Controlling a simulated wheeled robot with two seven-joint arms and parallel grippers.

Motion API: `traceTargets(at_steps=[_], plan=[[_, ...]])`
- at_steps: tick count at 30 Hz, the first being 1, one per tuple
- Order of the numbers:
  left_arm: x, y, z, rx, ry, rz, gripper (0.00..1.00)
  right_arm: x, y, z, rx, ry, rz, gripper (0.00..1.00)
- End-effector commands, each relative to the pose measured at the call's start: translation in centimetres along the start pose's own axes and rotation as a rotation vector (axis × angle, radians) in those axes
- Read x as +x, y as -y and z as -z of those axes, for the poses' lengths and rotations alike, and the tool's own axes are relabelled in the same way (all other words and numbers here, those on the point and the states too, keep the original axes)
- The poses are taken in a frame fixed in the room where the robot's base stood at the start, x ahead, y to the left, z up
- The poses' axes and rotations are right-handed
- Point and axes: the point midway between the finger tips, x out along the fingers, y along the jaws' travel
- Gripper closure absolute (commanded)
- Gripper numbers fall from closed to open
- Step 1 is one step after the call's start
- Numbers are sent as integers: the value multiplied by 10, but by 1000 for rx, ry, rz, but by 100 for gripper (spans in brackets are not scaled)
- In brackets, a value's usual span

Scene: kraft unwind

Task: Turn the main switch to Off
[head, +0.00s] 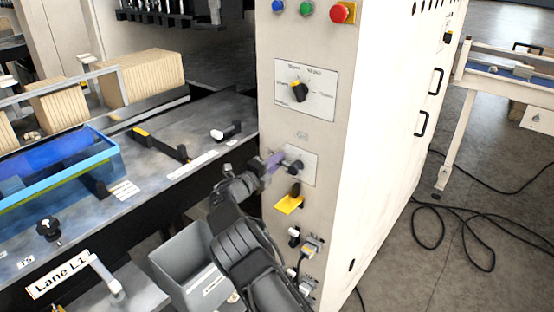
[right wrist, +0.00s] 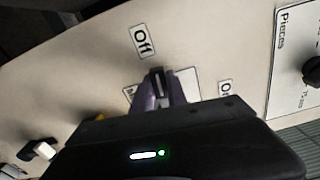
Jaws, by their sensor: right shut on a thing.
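The main switch (head: 294,167) is a small black handle on a pale plate on the front of the white cabinet. My right gripper (head: 277,162), with purple fingers, reaches it from the lower left. In the right wrist view the gripper (right wrist: 160,90) is shut on the dark switch handle (right wrist: 158,80). The fingers and gripper body hide most of the plate, so the handle's exact angle is hard to tell. My left gripper is not in view.
Above the switch are a dial (head: 299,91) and a red button (head: 342,12). Below it is a yellow-and-black lever (head: 290,201). A grey bin (head: 186,262) stands beside my right arm. A conveyor bench (head: 190,140) is on the left; cables (head: 465,238) lie on the right floor.

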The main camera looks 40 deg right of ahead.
Motion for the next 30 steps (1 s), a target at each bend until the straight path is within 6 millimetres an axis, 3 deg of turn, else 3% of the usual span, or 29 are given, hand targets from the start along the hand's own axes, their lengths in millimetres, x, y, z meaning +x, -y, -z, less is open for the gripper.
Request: traceTargets(at_steps=[9, 22, 23, 30], plan=[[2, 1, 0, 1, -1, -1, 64, 0, -8, 1, -107, 2, -2, 100], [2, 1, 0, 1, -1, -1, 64, 0, -9, 2, -120, 2, -2, 100], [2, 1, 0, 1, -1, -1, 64, 0, -9, 2, -120, 2, -2, 79], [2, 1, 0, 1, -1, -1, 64, 0, -8, 2, -117, 1, -1, 60]])
